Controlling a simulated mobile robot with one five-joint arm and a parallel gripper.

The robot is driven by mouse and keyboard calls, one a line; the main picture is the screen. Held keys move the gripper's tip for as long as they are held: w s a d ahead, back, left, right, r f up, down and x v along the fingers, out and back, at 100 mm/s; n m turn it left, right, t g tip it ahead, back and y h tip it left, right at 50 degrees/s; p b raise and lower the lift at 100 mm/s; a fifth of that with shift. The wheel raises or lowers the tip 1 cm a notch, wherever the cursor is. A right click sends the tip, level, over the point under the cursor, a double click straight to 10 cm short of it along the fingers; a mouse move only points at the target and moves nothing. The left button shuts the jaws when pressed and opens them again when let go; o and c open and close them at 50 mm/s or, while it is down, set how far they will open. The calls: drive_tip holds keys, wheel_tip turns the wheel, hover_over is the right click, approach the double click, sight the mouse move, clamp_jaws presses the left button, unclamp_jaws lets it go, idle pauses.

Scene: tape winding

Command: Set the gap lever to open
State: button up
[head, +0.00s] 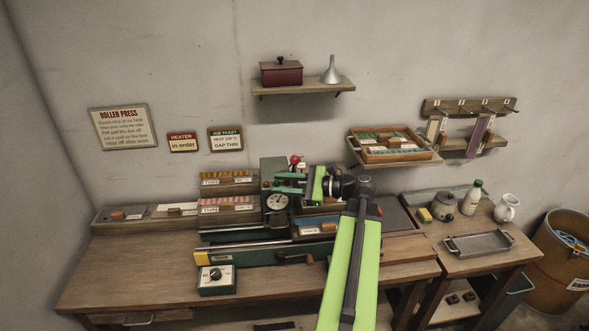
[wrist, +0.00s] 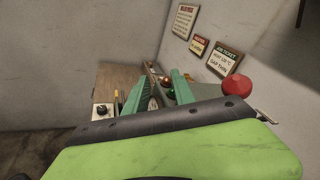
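The roller press (head: 276,168) stands on the bench with a round dial (head: 278,203) on its front. A red ball knob (head: 294,160), which looks like the gap lever's end, shows above the press; its shaft is mostly hidden. A red ball knob also shows large at the right in the wrist view (wrist: 236,86). My gripper (head: 289,184) has two teal fingers pointing left across the press, just below the red knob in the head view. In the wrist view the fingers (wrist: 158,92) are apart, and the red knob is outside them to the right. The lever's marked positions cannot be read.
A job ticket (head: 225,139) on the wall reads "GAP THIN". A control box with a knob (head: 217,279) sits at the bench front. Labelled racks (head: 227,205) stand left of the press. A tray (head: 478,243) lies on the right bench. The left bench top is mostly clear.

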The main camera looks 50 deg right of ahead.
sight(294, 163)
drive_tip(key=s+d+r+m+t+h, duration=0.1)
drive_tip(key=s+d+m+t+h, duration=0.3)
drive_tip(key=s+d, duration=0.95)
drive_tip(key=shift+g, duration=0.5)
drive_tip(key=x, duration=1.7)
drive_tip(key=shift+w+a+r+b, duration=0.15)
drive_tip(key=shift+w+a+b, duration=0.15)
drive_tip(key=shift+b, duration=0.05)
clamp_jaws()
